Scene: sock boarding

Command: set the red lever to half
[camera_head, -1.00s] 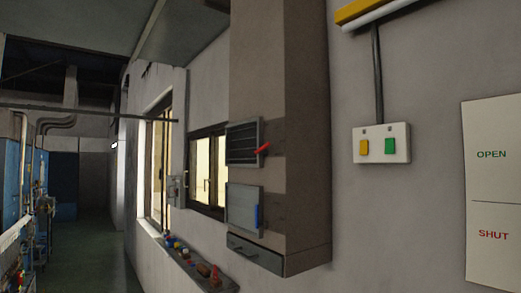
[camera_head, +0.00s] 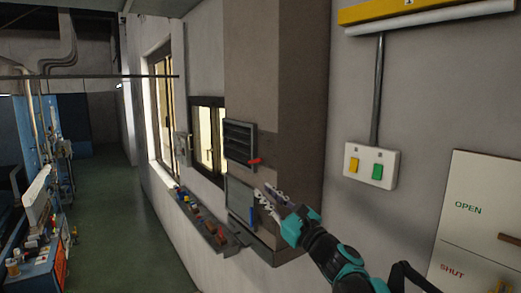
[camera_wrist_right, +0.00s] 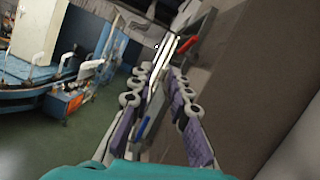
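The red lever (camera_head: 255,161) sticks out from a grey louvred panel (camera_head: 240,142) on the side of the brown column. It also shows in the right wrist view (camera_wrist_right: 187,47), beyond the fingertips and slightly to the right. My right gripper (camera_head: 265,193) is below the lever in the head view, apart from it, over the lower panel with the blue handle. Its two fingers (camera_wrist_right: 168,52) stand apart with nothing between them, so it is open. My left gripper is not in view.
A blue handle (camera_head: 252,217) is on the lower grey panel (camera_head: 239,202). A ledge with small objects (camera_head: 203,224) runs along the wall. A switch box (camera_head: 371,166) and an OPEN/SHUT sign (camera_head: 473,225) are at right. Machines stand at left; the aisle floor is clear.

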